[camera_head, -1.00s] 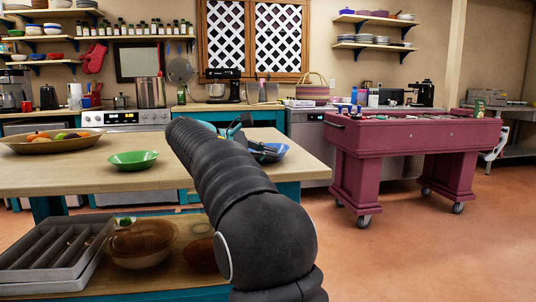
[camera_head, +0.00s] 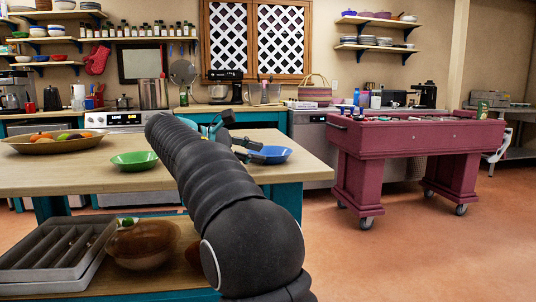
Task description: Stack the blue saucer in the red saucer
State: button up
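The blue saucer (camera_head: 276,155) is at the right end of the wooden-topped table, in the head view. My gripper (camera_head: 254,152) is at its left rim, with dark fingers overlapping that edge in the picture. I cannot tell whether they touch it or are closed on it. My arm hides part of the tabletop to the left of the saucer. I see no red saucer on the visible tabletop.
A green bowl (camera_head: 134,161) and a fruit bowl (camera_head: 45,146) are on the table (camera_head: 60,178). A lower shelf holds a grey tray (camera_head: 50,250) and a brown bowl (camera_head: 141,247). A maroon games table (camera_head: 415,140) stands at right, with open floor in front.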

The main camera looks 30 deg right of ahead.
jog(key=p+v, duration=0.1)
jog(key=v, duration=0.8)
jog(key=shift+d, duration=0.1)
jog(key=s+a+f+m+t+y, duration=0.1)
jog(key=s+f+y, duration=0.4)
jog(key=s+f, duration=0.5)
jog(key=s+f+m+t+y, duration=0.3)
jog(key=s+f+m+y, duration=0.2)
jog(key=s+f, duration=0.5)
jog(key=s+y, duration=0.1)
jog(key=s, duration=0.4)
jog(key=shift+a, duration=0.35)
jog(key=s+a+f+m+y, duration=0.1)
jog(key=s+f, duration=0.1)
jog(key=s+a+f+m+t+y, duration=0.1)
jog(key=s+f, duration=0.1)
jog(key=f, duration=0.1)
jog(key=s+a+f+m+y, duration=0.1)
jog(key=s+a+f+m, duration=0.1)
jog(key=s, duration=0.1)
jog(key=shift+f+t, duration=0.4)
jog(key=shift+c, duration=1.4)
jog(key=shift+s+a+f, duration=0.1)
jog(key=shift+f, duration=0.05)
